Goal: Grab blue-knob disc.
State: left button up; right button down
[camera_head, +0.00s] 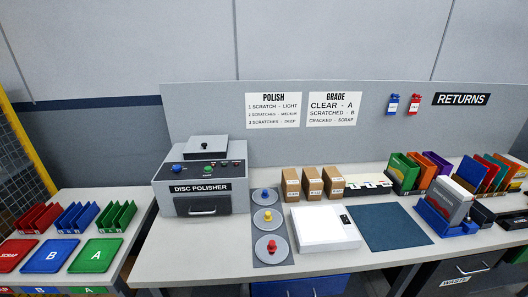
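The blue-knob disc (266,201) is a flat grey disc with a blue knob in its middle. It lies at the back of a dark narrow mat (256,264) on the workbench, just right of the disc polisher. In front of it on the same mat lie a yellow-knob disc (260,222) and a red-knob disc (263,254), in a row toward the bench's front edge. All three discs lie flat with their knobs up. I cannot make out either of my grippers in this view.
The grey disc polisher (210,206) stands left of the discs. Brown boxes (290,185) and a white flat device (322,238) stand to their right. A blue mat (395,226) lies beyond. Coloured trays (97,256) cover the left table. Bins (442,222) crowd the right.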

aim_at(262, 196)
jog(key=i+l+u, duration=0.15)
jog(key=l, duration=0.4)
jog(key=l+u, duration=0.2)
jog(key=l, duration=0.3)
jog(key=i+l+u, duration=0.15)
jog(key=l, duration=0.45)
